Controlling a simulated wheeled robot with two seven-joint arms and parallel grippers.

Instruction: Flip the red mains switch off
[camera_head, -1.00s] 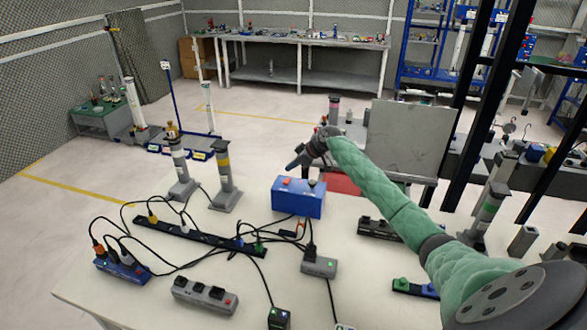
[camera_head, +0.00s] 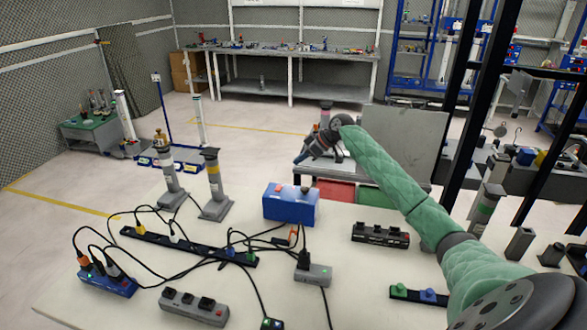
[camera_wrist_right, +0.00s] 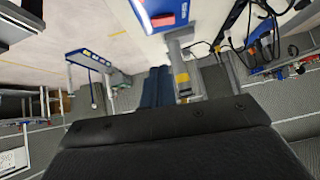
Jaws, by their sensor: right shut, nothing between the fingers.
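A blue box (camera_head: 291,206) stands near the far edge of the white table. A red switch (camera_head: 279,187) sits on its top left, with a dark knob-like part at its top right. The box also shows at the top of the right wrist view (camera_wrist_right: 150,8), with a red patch (camera_wrist_right: 163,20) on it. My right gripper (camera_head: 306,156) is shut and empty. It is above and behind the box in the head view, apart from the switch. Its dark body fills the bottom of the wrist view. My left gripper is not in view.
A long black power strip (camera_head: 180,245), a grey strip (camera_head: 194,306), a blue strip (camera_head: 107,281) and loose black cables spread over the table (camera_head: 350,290). Two grey posts (camera_head: 214,185) stand left of the box. A grey panel (camera_head: 403,147) stands behind my right forearm.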

